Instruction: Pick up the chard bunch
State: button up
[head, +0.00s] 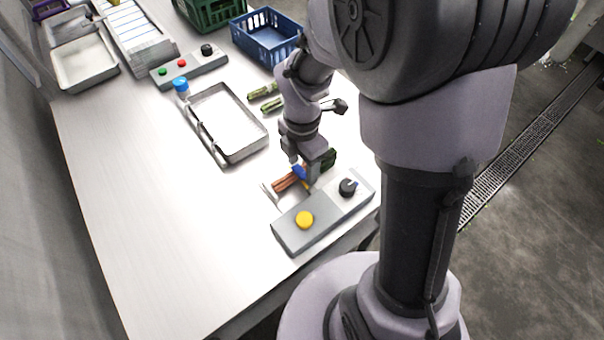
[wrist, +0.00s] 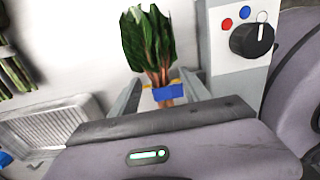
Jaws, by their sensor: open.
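The chard bunch (wrist: 150,45) has dark green leaves and red-orange stems with a blue band. It lies on the light worktop, and in the wrist view its leaves point away from me. In the head view its reddish stems (head: 286,183) show beside my gripper (head: 303,173), and the arm partly hides the rest. In the wrist view my gripper (wrist: 158,88) is open, with one finger on each side of the banded stems. I cannot tell whether either finger touches them. The lower stem ends are hidden behind the gripper body.
A grey control box (head: 325,219) with a yellow button and black knob stands close beside the chard. A metal tray (head: 231,157), green bunches (head: 272,104), a blue crate (head: 262,46) and a green crate (head: 207,18) are farther back.

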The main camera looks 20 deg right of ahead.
jog(key=shift+f, duration=0.1)
grip_shut()
